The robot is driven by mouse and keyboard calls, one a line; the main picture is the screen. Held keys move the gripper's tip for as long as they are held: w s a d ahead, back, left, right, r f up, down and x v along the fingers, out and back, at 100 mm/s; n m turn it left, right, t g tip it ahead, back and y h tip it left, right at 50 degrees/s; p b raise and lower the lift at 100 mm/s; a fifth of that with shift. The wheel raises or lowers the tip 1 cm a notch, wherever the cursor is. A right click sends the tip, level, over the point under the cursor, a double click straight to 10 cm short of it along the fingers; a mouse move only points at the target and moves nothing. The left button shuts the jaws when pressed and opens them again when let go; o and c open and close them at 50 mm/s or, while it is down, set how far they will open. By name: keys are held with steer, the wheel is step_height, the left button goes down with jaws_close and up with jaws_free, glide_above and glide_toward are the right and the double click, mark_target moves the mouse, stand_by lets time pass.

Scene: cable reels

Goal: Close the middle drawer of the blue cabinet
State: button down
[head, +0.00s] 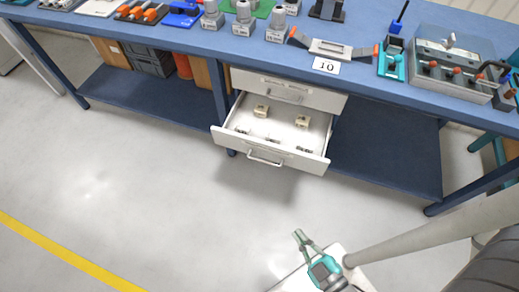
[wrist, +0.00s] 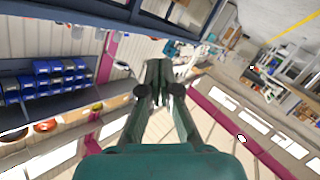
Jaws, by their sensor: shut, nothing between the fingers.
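The cabinet (head: 333,101) under the blue bench has white drawer fronts. Its top drawer (head: 285,89) is shut. The drawer below it (head: 234,139) is pulled well out, with a bar handle (head: 264,160) on its front and a few small beige and grey parts inside. Anything below this open drawer is hidden by it. My gripper (head: 300,235) is low in the head view, in front of and slightly right of the open drawer, apart from it. The fingers are shut and empty, also in the wrist view (wrist: 158,72). I cannot make out the drawer in the wrist view.
The blue bench (head: 230,45) carries several fixtures, a number 10 card (head: 326,65) and a grey device (head: 452,70). A lower shelf (head: 385,150) and bench leg (head: 470,187) stand right of the drawer. The floor (head: 140,180) before the drawer is clear.

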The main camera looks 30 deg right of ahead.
steer(key=w+d+f+n+t, duration=0.1)
steer(key=w+d+f+n, duration=0.1)
steer(key=w+f+n, duration=0.65)
steer(key=n+t+h, duration=0.1)
steer(key=n+h, duration=0.1)
steer(key=n, duration=0.1)
glide_toward(255, 142)
steer(key=w+a, duration=0.1)
steer(key=w, duration=0.4)
steer(key=shift+w+d, duration=0.7)
steer(key=shift+d, duration=0.15)
steer(key=shift+w+d, duration=0.1)
